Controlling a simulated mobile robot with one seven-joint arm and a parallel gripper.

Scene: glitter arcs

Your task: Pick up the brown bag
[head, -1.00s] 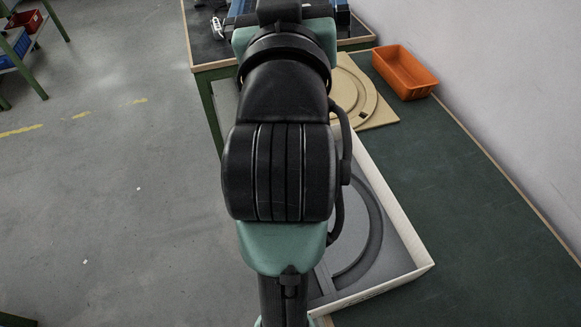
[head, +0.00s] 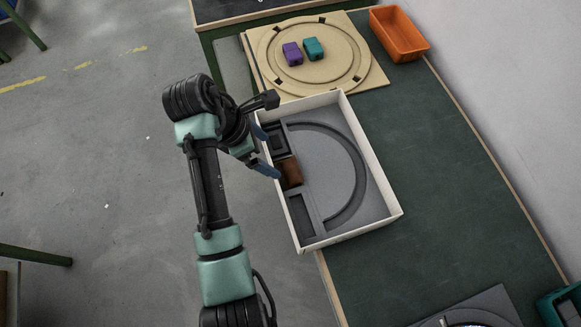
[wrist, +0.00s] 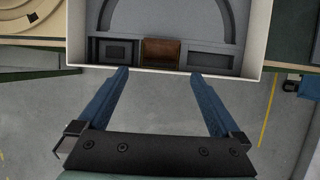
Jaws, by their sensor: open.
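The brown bag (head: 291,172) is a small brown block-like item. It sits in a slot of the grey insert along the left side of the white-walled box (head: 375,222). My gripper (head: 270,154) is open and empty at that side of the box, with blue fingers pointing toward the bag. In the wrist view the brown bag (wrist: 161,51) lies ahead of the gap between the fingertips of my gripper (wrist: 160,74). The fingers do not appear to touch it. The bag's lower part is hidden in the slot.
A tan board (head: 350,85) with ring grooves lies behind the box, carrying a purple block (head: 292,54) and a teal block (head: 313,49). An orange bin (head: 399,35) stands at the back right. The green tabletop (head: 440,190) right of the box is clear.

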